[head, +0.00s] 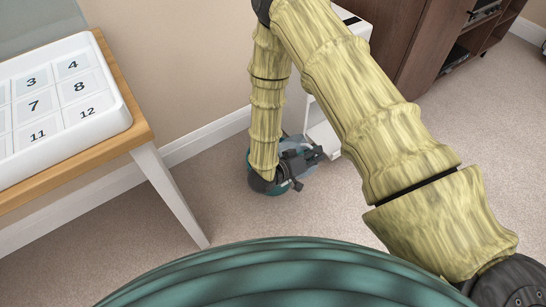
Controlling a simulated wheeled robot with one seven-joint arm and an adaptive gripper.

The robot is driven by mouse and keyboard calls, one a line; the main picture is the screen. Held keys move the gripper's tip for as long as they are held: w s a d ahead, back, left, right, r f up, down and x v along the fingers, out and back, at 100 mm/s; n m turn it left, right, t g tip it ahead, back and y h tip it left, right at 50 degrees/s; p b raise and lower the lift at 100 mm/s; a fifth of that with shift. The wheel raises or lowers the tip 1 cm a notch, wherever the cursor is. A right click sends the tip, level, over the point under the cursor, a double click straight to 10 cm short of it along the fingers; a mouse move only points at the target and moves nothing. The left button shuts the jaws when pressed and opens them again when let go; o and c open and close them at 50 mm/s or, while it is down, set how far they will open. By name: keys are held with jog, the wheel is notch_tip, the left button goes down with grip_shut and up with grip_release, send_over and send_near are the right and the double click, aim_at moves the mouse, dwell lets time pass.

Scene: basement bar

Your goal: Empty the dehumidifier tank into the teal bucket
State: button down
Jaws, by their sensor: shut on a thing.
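The white dehumidifier (325,139) stands on the carpet against the wall, largely hidden behind my arm; its top with a dark panel shows at the upper right of the arm. The teal bucket (256,185) is on the floor to its left, mostly covered by my wrist and gripper. My gripper (308,158) is low, over the bucket's right side and close to the dehumidifier's base. It is shut on a greyish piece that appears to be the tank (296,143). The tank's tilt, its contents and the inside of the bucket cannot be made out.
A wooden-topped table (139,126) with white legs stands at left, bearing a white numbered board (60,92). A brown cabinet (425,45) with open shelves stands at the upper right. Beige carpet (480,150) is clear at right.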

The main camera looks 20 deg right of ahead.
aim_at(303, 147)
jog(key=shift+w+a+r+n+b, duration=0.25)
jog(key=shift+w+n+b, duration=0.05)
jog(key=shift+w+n, duration=0.1)
dwell(1.0)
jog(key=shift+w+a+f+n+g+h+b, duration=0.4)
jog(key=shift+w+f+n+b, duration=0.15)
jog(key=shift+b, duration=0.75)
dwell(1.6)
jog(key=shift+w+a+r+n+h+b, duration=0.2)
jog(key=shift+w+n+b, duration=0.1)
jog(key=shift+n+b, duration=0.15)
jog(key=shift+w+a+r+n+h+b, duration=0.1)
jog(key=shift+w+a+n+b, duration=0.1)
jog(key=shift+w+n+b, duration=0.15)
dwell(1.6)
jog(key=shift+w+a+n+h+b, duration=0.3)
jog(key=shift+w+a+n+b, duration=0.15)
jog(key=shift+b, duration=0.45)
dwell(0.4)
